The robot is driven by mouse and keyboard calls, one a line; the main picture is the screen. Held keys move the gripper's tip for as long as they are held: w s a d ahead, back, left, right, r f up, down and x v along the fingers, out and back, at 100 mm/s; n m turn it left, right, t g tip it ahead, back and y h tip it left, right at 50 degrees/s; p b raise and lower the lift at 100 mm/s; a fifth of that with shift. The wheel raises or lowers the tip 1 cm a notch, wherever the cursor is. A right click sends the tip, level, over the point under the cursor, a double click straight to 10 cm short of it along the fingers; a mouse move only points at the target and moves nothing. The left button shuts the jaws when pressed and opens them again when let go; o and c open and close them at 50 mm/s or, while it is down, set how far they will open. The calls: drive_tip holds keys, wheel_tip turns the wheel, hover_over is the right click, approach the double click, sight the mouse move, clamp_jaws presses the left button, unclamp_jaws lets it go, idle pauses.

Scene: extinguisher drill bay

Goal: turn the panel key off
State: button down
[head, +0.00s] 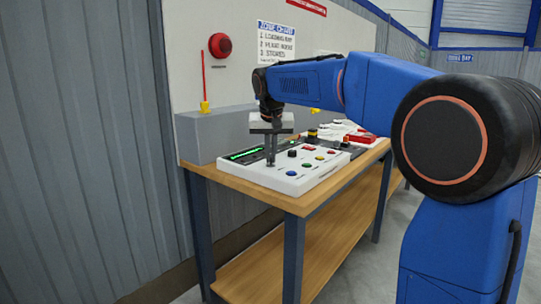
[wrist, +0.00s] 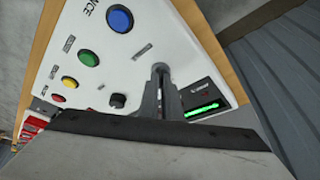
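The white control panel (head: 305,173) lies on the wooden bench, with buttons and small labels on its sloped top. My gripper (head: 270,163) points down at the panel's near left part, its two narrow fingers close together. In the wrist view my gripper (wrist: 161,80) is at a small grey round fitting, the panel key (wrist: 160,68), beside a printed label. The fingers are shut on it and hide most of it, so its turn angle cannot be read. A black knob (wrist: 118,101) sits beside the fingers.
Blue (wrist: 119,18), green (wrist: 89,59) and yellow (wrist: 69,82) buttons line the panel. A dark unit with a lit green bar (wrist: 202,110) adjoins it. The wooden bench (head: 310,203) stands against a wall with a red alarm bell (head: 220,45).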

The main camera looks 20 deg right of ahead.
drive_tip(key=n, duration=0.1)
drive_tip(key=n+y, duration=0.1)
drive_tip(key=n, duration=0.1)
drive_tip(key=n+y, duration=0.1)
drive_tip(key=n, duration=0.1)
drive_tip(key=shift+d, duration=0.25)
drive_tip(key=shift+d+n+y, duration=0.1)
drive_tip(key=shift+n+y, duration=0.7)
drive_tip(key=shift+n, duration=1.6)
drive_tip(key=shift+g, duration=0.3)
drive_tip(key=c, duration=2)
unclamp_jaws()
drive_tip(key=v, duration=1.7)
drive_tip(key=shift+d+r, duration=0.1)
drive_tip(key=shift+r, duration=0.15)
